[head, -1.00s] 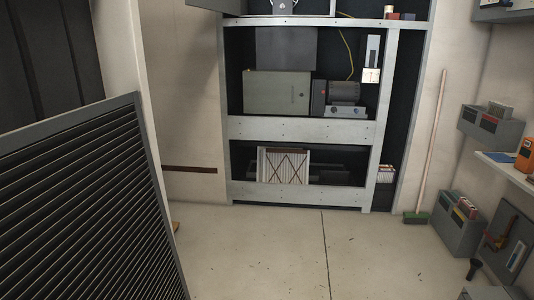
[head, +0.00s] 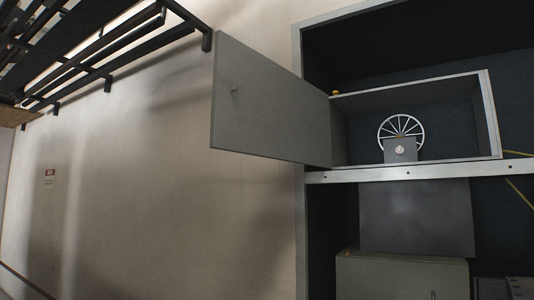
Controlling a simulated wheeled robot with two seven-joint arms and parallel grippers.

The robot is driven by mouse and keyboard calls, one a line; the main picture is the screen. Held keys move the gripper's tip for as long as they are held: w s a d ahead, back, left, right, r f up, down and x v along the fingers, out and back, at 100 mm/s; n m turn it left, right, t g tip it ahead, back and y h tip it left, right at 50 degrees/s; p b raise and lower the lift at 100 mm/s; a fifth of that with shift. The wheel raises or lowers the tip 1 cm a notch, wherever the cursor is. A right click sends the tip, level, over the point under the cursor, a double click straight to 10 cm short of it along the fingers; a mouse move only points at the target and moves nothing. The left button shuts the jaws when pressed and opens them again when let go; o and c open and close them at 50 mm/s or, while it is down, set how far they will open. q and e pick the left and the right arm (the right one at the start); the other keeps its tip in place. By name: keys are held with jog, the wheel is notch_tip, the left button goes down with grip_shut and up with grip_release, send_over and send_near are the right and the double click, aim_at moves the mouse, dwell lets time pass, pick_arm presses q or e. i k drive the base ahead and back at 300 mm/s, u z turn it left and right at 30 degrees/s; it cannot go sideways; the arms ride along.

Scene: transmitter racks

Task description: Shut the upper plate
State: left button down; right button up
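The upper plate (head: 268,105), a flat grey panel with a small knob at its left part, stands swung open to the left of the upper box (head: 489,112) in the rack. Its right edge meets the left side of that box. The box is open at the front and shows a white spoked wheel (head: 385,125) behind a small grey block with a round light knob (head: 399,149). Neither of my grippers is in view.
A light rack beam (head: 450,171) runs below the box. Under it are a dark grey panel (head: 417,218) and a grey-green cabinet (head: 400,279). A black overhead rail frame (head: 110,60) hangs at upper left. The bare wall (head: 170,190) lies left of the rack.

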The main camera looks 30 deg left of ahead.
aim_at(274, 113)
jog(key=i, duration=1.1)
jog(key=u, duration=2.3)
jog(key=i, duration=0.35)
jog(key=z, duration=1.6)
